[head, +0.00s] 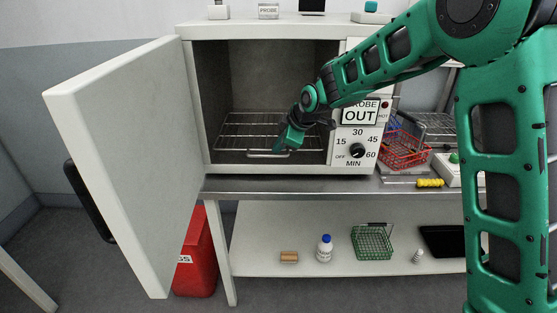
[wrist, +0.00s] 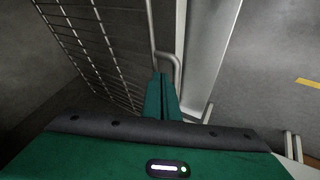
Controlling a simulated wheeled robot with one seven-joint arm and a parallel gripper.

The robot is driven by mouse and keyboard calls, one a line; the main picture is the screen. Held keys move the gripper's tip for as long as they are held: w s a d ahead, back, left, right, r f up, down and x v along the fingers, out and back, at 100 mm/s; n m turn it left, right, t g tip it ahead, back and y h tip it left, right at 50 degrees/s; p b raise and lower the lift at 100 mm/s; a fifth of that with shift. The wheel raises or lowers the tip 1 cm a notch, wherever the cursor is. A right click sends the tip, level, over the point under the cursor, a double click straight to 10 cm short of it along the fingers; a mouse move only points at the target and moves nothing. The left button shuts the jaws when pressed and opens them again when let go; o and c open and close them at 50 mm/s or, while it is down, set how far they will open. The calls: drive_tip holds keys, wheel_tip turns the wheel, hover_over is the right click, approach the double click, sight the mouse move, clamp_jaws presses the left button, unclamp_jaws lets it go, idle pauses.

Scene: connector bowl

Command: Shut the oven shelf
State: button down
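The oven shelf (head: 238,133) is a wire rack low inside the white oven (head: 195,100), with a bar handle (head: 262,155) at its front near the oven's opening. In the wrist view the rack (wrist: 90,40) is at the left and the handle (wrist: 151,22) bends near my fingertips. My green gripper (head: 279,146) points down at the right end of the handle. In the wrist view my gripper's fingers (wrist: 162,80) are close together, with nothing clearly between them. Whether they touch the handle is hard to tell.
The oven door (head: 125,160) stands wide open at the left. The control panel (head: 357,135) is right of the opening. A red wire basket (head: 403,148) and a yellow-handled tool (head: 430,183) lie on the bench farther right. A lower shelf (head: 270,225) holds small items.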

drive_tip(key=w, duration=0.3)
drive_tip(key=shift+w+d+f, duration=0.1)
drive_tip(key=shift+w, duration=0.35)
drive_tip(key=shift+d+r, duration=0.1)
drive_tip(key=shift+r, duration=0.15)
drive_tip(key=v, duration=0.9)
drive_tip(key=s+d+m+g+h, duration=0.15)
drive_tip(key=s+d+m, duration=0.35)
drive_tip(key=s+d, duration=0.6)
drive_tip(key=s+d+m+g+h, duration=0.15)
drive_tip(key=s+d+m, duration=0.55)
drive_tip(key=d, duration=0.8)
drive_tip(key=s+d+f+m+g, duration=0.1)
drive_tip(key=s+d+f+m, duration=0.1)
drive_tip(key=s, duration=0.8)
drive_tip(key=s+d+f+m+g, duration=0.1)
drive_tip(key=s+d+m, duration=0.3)
drive_tip(key=s, duration=0.6)
drive_tip(key=s+d+f+m+g+h, duration=0.1)
drive_tip(key=s+d+f+m, duration=0.2)
drive_tip(key=s, duration=0.7)
drive_tip(key=shift+s+d+m, duration=0.3)
drive_tip(key=shift+m, duration=0.7)
